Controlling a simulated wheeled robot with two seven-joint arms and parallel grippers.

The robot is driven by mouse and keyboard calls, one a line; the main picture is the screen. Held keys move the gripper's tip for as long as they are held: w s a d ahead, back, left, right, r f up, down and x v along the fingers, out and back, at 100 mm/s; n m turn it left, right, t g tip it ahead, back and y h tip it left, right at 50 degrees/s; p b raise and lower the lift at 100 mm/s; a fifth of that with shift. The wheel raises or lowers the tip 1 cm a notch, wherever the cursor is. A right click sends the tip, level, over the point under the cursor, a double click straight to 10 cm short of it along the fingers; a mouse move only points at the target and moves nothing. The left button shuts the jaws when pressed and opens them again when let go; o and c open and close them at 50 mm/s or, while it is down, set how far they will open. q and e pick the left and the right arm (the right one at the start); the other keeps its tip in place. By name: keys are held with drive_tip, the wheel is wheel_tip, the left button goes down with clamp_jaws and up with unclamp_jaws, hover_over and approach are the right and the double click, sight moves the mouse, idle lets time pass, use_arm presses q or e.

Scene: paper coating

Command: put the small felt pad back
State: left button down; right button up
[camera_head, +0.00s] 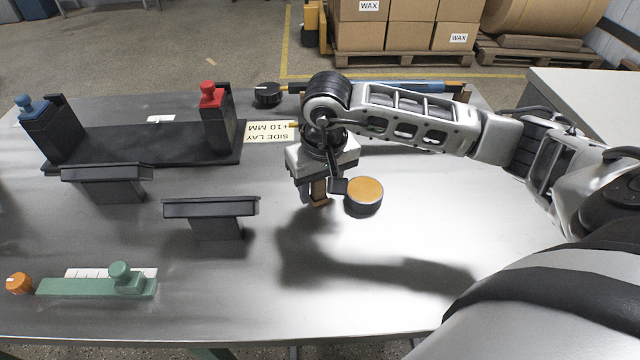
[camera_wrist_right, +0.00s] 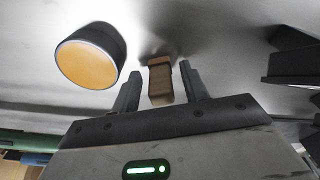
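A small brown block (camera_head: 319,192), which may be the felt pad, is at my right gripper near the middle of the table. In the right wrist view the block (camera_wrist_right: 160,84) is between the two fingers of my right gripper (camera_wrist_right: 160,88), with a gap on each side. The right gripper (camera_head: 311,192) points down and is open. A round black piece with an orange top (camera_head: 364,194) is just right of the gripper, apart from the fingers; it also shows in the right wrist view (camera_wrist_right: 88,62). My left gripper is out of view.
Two black stands (camera_head: 104,184) (camera_head: 212,212) are left of the gripper. A black fixture (camera_head: 148,146) with blue and red knobs lies behind them. A green slide piece (camera_head: 95,287) and orange knob (camera_head: 18,283) are front left. The front middle of the table is clear.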

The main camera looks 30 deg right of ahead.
drive_tip(key=shift+r, duration=0.1)
wheel_tip(320, 180, up, 12)
drive_tip(key=s, duration=0.1)
drive_tip(key=shift+s+p, duration=0.25)
drive_tip(key=shift+p, duration=0.05)
drive_tip(key=shift+a+r, duration=0.1)
idle(0.5)
